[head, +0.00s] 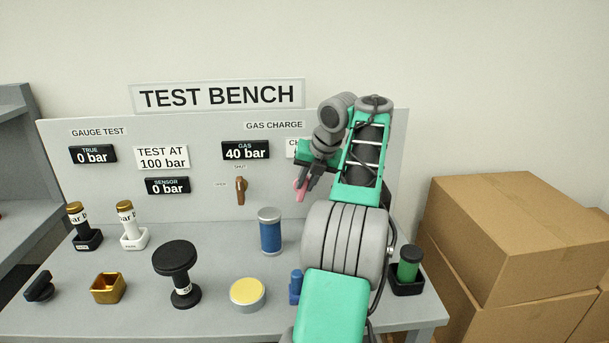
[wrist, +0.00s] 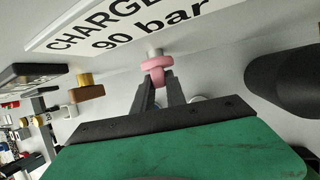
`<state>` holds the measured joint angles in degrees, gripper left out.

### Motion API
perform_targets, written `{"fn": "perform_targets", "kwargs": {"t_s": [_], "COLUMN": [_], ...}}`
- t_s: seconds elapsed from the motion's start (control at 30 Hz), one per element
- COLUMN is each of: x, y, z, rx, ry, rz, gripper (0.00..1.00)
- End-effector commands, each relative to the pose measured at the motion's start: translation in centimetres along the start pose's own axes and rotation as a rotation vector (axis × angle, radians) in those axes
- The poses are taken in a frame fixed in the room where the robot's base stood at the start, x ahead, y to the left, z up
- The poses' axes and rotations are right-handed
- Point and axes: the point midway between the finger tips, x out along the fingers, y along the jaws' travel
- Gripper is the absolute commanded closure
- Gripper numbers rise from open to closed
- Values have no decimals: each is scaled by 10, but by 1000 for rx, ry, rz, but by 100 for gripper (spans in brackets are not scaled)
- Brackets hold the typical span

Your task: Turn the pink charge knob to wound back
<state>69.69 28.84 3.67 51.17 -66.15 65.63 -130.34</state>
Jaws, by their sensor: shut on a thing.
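The pink charge knob (wrist: 158,66) sticks out from the bench panel (head: 215,205), below the white sign reading "CHARGE 90 bar" (wrist: 125,28). In the head view only a small pink part of the knob (head: 299,186) shows, mostly hidden by my gripper. My gripper (wrist: 160,90) is shut on the knob, with one finger at each side of it in the wrist view. In the head view my gripper (head: 308,187) reaches the panel from the right. I cannot read the knob's turn position; any marks around it are hidden.
A brown valve handle (head: 240,190) sits left of the knob, under the "GAS 40 bar" display (head: 246,150). A blue cylinder (head: 270,231), a black knobbed tool (head: 175,268) and a yellow-topped tin (head: 248,293) stand on the bench. Cardboard boxes (head: 520,230) stand at right.

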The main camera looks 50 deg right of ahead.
Motion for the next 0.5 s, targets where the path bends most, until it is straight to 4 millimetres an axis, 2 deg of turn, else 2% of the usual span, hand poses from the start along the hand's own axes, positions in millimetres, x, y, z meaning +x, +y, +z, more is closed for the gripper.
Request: {"fn": "perform_targets", "kwargs": {"t_s": [0.03, 0.5], "x": [-7, -3], "y": [-1, -13], "z": [2, 1], "rx": [17, 171], "ry": [4, 3], "rz": [29, 396], "gripper": [100, 100]}}
